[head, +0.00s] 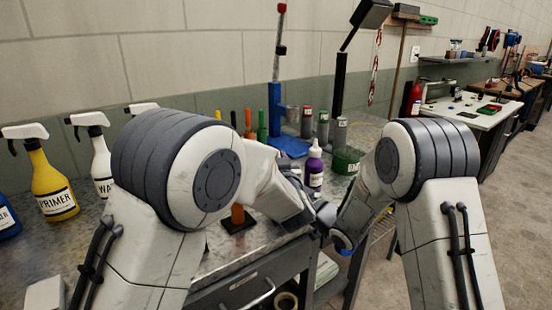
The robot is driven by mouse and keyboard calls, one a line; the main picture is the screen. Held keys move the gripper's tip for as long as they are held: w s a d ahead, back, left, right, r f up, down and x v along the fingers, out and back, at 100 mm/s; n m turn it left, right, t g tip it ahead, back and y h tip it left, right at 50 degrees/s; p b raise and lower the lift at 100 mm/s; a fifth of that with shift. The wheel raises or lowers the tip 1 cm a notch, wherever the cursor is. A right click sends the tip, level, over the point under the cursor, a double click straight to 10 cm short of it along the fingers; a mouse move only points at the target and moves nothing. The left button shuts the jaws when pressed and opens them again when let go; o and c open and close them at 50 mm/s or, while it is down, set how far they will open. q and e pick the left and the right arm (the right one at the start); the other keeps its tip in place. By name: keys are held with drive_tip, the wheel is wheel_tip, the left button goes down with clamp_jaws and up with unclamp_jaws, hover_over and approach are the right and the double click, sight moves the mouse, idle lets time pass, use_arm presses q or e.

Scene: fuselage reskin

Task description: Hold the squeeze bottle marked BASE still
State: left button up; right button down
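A purple squeeze bottle (315,164) with a white nozzle and a white label stands upright near the bench's right end. The label is too small to read, so I cannot confirm BASE. My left arm comes in from the left, and its dark gripper end (325,214) is just below and in front of the bottle. The bottle's base is hidden there, and I cannot tell whether the gripper touches it. My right gripper end (343,243) points down at the bench's front right corner, below the bottle. The fingers of both grippers are not clear.
A green tub (346,161) and grey cylinders (323,128) stand behind the bottle. A blue stand (276,120) is at the back. A yellow PRIMER spray bottle (52,185) and a white spray bottle (102,165) stand left. Open floor (510,230) lies right.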

use_arm(q)
clamp_jaws()
drive_tip(key=shift+d+m+h, duration=0.25)
drive_tip(key=shift+m+h, duration=0.55)
drive_tip(key=shift+h, duration=0.4)
drive_tip(key=o, duration=1)
unclamp_jaws()
drive_tip(key=s, duration=1.2)
